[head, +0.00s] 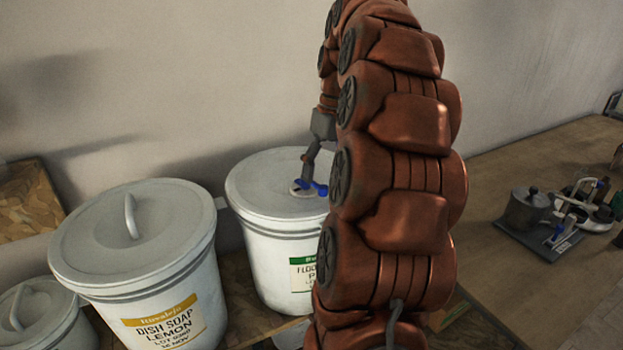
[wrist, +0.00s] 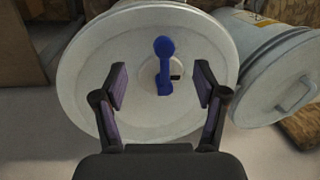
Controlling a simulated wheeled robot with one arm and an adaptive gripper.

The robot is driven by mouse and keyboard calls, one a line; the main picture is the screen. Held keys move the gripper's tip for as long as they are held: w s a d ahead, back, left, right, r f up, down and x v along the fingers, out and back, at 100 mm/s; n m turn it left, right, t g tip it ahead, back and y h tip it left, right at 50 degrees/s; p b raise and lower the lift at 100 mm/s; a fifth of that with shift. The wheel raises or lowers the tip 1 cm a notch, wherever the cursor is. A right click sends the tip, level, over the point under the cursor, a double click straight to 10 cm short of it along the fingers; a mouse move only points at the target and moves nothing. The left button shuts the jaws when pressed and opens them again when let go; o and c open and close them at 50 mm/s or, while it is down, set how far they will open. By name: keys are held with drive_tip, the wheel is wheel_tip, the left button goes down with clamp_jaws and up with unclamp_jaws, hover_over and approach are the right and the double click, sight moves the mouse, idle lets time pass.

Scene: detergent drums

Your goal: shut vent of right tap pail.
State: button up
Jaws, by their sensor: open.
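The pail with the vent is a white drum (head: 273,238) with a green-banded floor-product label, partly hidden behind my arm in the head view. Its pale lid (wrist: 118,40) fills the middle of the wrist view. A blue vent lever (wrist: 164,68) stands on a small round fitting on the lid; it also shows in the head view (head: 318,187). My gripper (wrist: 161,84) is open above the lid, with one finger on each side of the blue lever and neither seen touching it. In the head view my gripper (head: 308,165) is small and close to the lever.
A dish soap drum (head: 140,260) with a handled lid stands to the left, with a smaller lidded pail (head: 35,318) beyond it. A wooden table (head: 530,160) at the right carries a scale-like device with a metal pot (head: 527,209). A wall is behind the drums.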

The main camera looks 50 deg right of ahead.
drive_tip(key=shift+d+r+p, duration=0.2)
drive_tip(key=shift+r+p, duration=0.1)
drive_tip(key=shift+r, duration=0.45)
drive_tip(key=shift+d+r+p, duration=0.15)
drive_tip(key=shift+r+p, duration=0.1)
drive_tip(key=shift+r, duration=0.5)
drive_tip(key=shift+s+f, duration=0.1)
drive_tip(key=shift+f, duration=0.05)
